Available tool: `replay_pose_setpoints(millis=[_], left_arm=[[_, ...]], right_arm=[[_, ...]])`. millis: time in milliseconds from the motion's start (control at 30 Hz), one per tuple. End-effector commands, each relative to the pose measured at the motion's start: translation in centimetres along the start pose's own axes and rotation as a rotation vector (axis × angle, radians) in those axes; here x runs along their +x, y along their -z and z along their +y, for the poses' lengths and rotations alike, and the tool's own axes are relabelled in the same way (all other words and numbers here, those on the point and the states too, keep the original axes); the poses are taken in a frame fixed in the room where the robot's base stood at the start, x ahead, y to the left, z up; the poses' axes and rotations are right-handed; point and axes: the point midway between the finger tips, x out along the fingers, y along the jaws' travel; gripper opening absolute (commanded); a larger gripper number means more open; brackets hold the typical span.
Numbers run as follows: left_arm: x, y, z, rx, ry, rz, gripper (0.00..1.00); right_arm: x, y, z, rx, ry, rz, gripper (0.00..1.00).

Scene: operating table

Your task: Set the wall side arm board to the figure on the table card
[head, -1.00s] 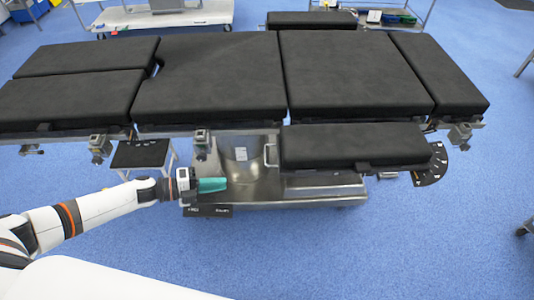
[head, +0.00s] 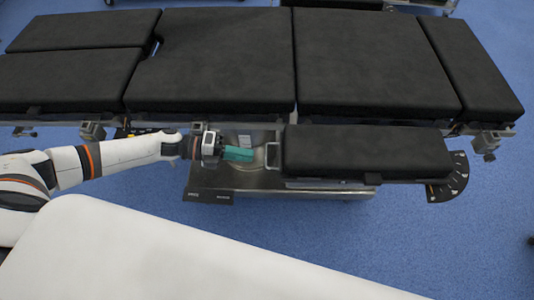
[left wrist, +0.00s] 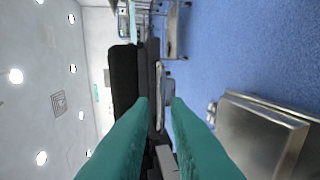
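The near arm board (head: 365,150) is a long black pad lying along the near side of the operating table (head: 370,70). It has a grey loop handle (head: 272,154) at its left end and a dark dial plate (head: 450,180) with pale marks at its right end. My left gripper (head: 250,155), with teal fingers, is just left of the handle. In the left wrist view its fingertips (left wrist: 160,101) are apart, with nothing clearly held between them. A second black pad (head: 335,3) is cut off beyond the far side. A dark card (head: 208,196) on the base has unreadable lettering. My right gripper is out of view.
Metal rail clamps (head: 92,131) sit along the near table edge, with another (head: 485,143) at the right. The steel table base (head: 265,180) stands below the near arm board. Blue floor (head: 430,250) is open in front and to the right.

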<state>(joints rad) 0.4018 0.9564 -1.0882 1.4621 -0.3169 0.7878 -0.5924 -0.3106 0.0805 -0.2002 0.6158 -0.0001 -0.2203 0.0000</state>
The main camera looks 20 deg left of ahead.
Motion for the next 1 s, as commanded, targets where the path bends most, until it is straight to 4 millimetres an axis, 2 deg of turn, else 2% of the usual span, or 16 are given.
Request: replay_pose_setpoints(millis=[33, 200, 400, 767, 867, 1000], left_arm=[[1.2, 0.0, 0.3, 0.001, -0.003, -0.001, 0.15], [4.3, 0.1, 0.2, 0.001, -0.002, 0.000, 0.15], [6.3, 0.1, 0.0, 0.001, 0.000, 0.001, 0.15], [6.8, 0.1, 0.0, 0.001, 0.001, 0.002, 0.15], [6.7, 0.1, 0.0, 0.000, 0.001, 0.002, 0.00], [6.7, 0.1, 0.0, 0.000, 0.001, 0.002, 0.00]], right_arm=[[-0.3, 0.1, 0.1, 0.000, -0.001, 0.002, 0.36], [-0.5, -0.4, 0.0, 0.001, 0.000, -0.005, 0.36], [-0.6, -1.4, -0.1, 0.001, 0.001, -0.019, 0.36], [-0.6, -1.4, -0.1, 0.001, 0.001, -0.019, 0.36], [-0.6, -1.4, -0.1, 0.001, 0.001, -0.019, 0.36], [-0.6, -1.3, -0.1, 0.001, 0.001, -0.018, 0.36]])
